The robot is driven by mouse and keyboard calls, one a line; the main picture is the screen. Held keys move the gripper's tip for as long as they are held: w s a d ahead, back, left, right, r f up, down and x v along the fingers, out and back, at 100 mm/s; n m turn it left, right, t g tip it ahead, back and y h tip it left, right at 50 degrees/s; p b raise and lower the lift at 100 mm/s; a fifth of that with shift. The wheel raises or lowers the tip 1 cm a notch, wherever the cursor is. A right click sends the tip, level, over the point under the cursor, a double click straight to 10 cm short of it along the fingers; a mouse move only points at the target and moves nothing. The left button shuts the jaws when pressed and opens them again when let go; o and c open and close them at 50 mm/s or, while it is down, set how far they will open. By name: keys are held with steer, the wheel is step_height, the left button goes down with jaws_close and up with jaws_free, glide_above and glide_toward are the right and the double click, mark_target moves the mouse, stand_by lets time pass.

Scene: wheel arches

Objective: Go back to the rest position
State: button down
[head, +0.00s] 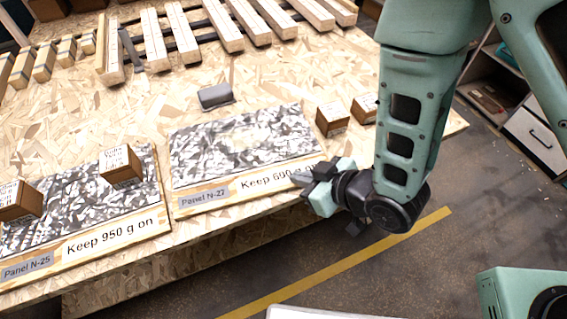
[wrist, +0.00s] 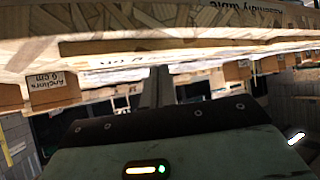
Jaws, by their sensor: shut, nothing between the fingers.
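My gripper (head: 300,178) is at the near right edge of the wooden assembly table (head: 260,85) in the head view. Its fingertips point left, close to the right end of the panel N-27 label. The fingers (wrist: 157,88) show together in the wrist view, shut and empty. The wrist view looks along the table's edge (wrist: 190,45) and appears upside down.
Panel N-27 (head: 240,147) reads "Keep 690 g on" and carries no box. Panel N-25 (head: 75,215) holds two small boxes, one being the right box (head: 120,164). Two more boxes (head: 332,118) stand right of N-27. Wooden bars (head: 190,35) lie behind. A drawer cabinet (head: 530,135) stands right.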

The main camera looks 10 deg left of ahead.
steer(key=shift+s+d+r+p, duration=0.15)
steer(key=shift+s+d+p, duration=0.3)
steer(key=shift+d, duration=0.3)
steer(key=r, duration=0.1)
steer(key=w+r+h, duration=0.1)
steer(key=d+r+m+h, duration=0.1)
steer(key=shift+w+r+g, duration=0.25)
steer(key=shift+r+g, duration=0.1)
steer(key=shift+g, duration=0.05)
steer(key=s+d+r+m+g+h, duration=0.1)
steer(key=s+d+r+g+h, duration=0.1)
steer(key=s+d+r, duration=0.3)
steer(key=s+d+r+m+g+h, duration=0.1)
steer(key=s+d+r+g+h, duration=0.2)
steer(key=d+r, duration=0.4)
step_height(320, 180, up, 4)
steer(key=s+h, duration=0.1)
steer(key=s, duration=0.1)
steer(key=shift+s+d+m+h, duration=0.3)
steer(key=shift+s+m, duration=0.1)
